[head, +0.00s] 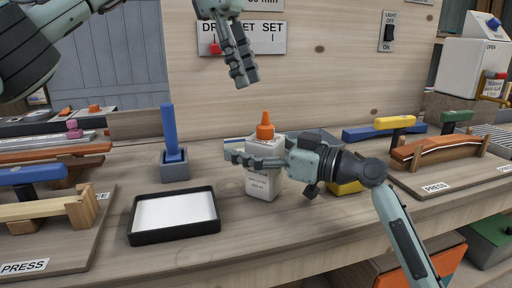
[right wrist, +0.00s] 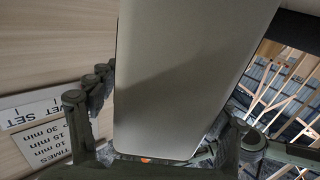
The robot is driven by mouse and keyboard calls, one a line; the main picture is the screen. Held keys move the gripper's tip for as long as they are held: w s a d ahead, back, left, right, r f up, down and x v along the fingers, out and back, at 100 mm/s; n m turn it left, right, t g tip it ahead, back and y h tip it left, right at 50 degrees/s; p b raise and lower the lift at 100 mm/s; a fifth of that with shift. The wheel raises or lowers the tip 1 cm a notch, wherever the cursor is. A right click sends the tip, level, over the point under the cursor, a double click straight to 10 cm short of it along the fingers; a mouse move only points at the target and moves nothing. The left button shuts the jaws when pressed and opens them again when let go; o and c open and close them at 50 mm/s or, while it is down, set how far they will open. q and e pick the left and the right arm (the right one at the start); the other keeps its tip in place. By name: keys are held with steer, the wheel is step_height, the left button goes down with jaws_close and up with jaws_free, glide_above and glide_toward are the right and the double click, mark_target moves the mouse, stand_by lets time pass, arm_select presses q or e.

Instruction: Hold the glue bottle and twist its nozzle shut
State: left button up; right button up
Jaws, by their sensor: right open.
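The glue bottle (head: 262,187) stands upright on the bench, white with an orange nozzle (head: 265,127) on top. My right gripper (head: 250,158) comes in from the right at the bottle's upper body, one finger across its front. In the right wrist view the pale bottle body (right wrist: 190,75) fills the middle between the spread fingers, with a trace of orange at its lower end. I cannot tell whether the fingers touch it. My left gripper (head: 243,78) hangs above and slightly left of the nozzle, clear of it; its fingers overlap, so its opening is unclear.
A black-rimmed tray (head: 174,238) with a white inside lies left of the bottle. A blue brush-like handle (head: 169,130) stands in a grey block behind it. A yellow block (head: 345,187) sits behind my right wrist. Clamped wooden pieces (head: 437,150) stand at right. A wooden panel rises behind.

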steer(key=c, duration=1.7)
steer(key=shift+c, duration=0.3)
arm_select(q)
steer(key=o, duration=0.4)
steer(key=shift+f, duration=0.25)
arm_select(e)
jaws_close()
arm_select(q)
steer(key=n+t+h, duration=0.4)
steer(key=n+h, duration=0.1)
steer(key=h, duration=0.9)
glide_toward(266, 126)
steer(key=a, duration=0.1)
steer(key=n+t, duration=0.1)
steer(key=d, duration=0.3)
steer(key=w+d, duration=0.1)
steer(key=d, duration=0.3)
steer(key=w+d+f, duration=0.1)
steer(key=d, duration=0.3)
steer(key=shift+w, duration=0.1)
